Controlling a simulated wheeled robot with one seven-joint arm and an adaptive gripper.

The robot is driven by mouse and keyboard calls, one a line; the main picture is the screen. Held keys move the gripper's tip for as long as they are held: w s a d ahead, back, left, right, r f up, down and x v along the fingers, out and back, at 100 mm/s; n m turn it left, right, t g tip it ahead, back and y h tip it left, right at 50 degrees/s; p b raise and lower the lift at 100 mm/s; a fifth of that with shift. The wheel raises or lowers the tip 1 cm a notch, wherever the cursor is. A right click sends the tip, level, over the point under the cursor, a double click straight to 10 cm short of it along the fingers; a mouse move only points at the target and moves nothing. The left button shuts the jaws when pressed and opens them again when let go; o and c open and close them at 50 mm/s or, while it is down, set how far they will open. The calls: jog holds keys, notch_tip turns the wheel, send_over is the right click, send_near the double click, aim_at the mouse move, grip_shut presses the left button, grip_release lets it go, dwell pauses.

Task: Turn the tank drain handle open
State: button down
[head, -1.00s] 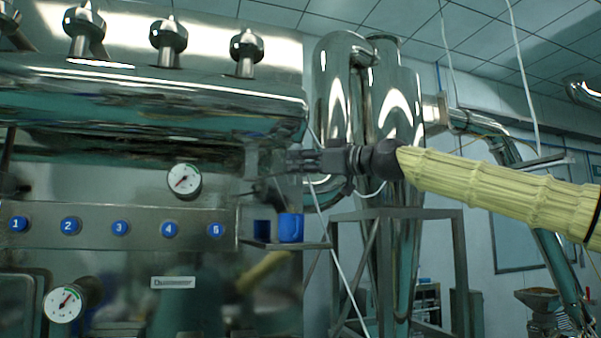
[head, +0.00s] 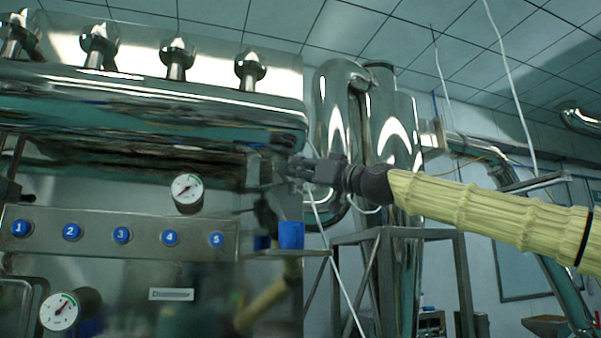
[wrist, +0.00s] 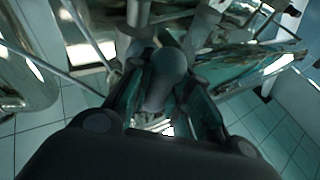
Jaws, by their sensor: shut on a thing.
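The drain handle shows in the wrist view as a rounded grey grip (wrist: 166,75) between my two dark fingers. My gripper (wrist: 163,85) is shut on it. In the head view my gripper (head: 282,178) reaches in from the right to the right end of the panel, under the end of the shiny horizontal tank (head: 200,105). There the handle blends with the dark fingers and metal, so its exact angle cannot be told.
A blue cup (head: 291,235) stands on a small shelf just below my gripper. A gauge (head: 187,189) and a row of numbered blue buttons (head: 122,236) are to the left. A metal frame (head: 400,236) and upright steel cylinders (head: 395,125) stand behind to the right.

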jog(key=c, duration=1.3)
grip_release()
jog(key=shift+w, duration=0.1)
jog(key=v, duration=1.2)
jog(key=shift+f, duration=0.1)
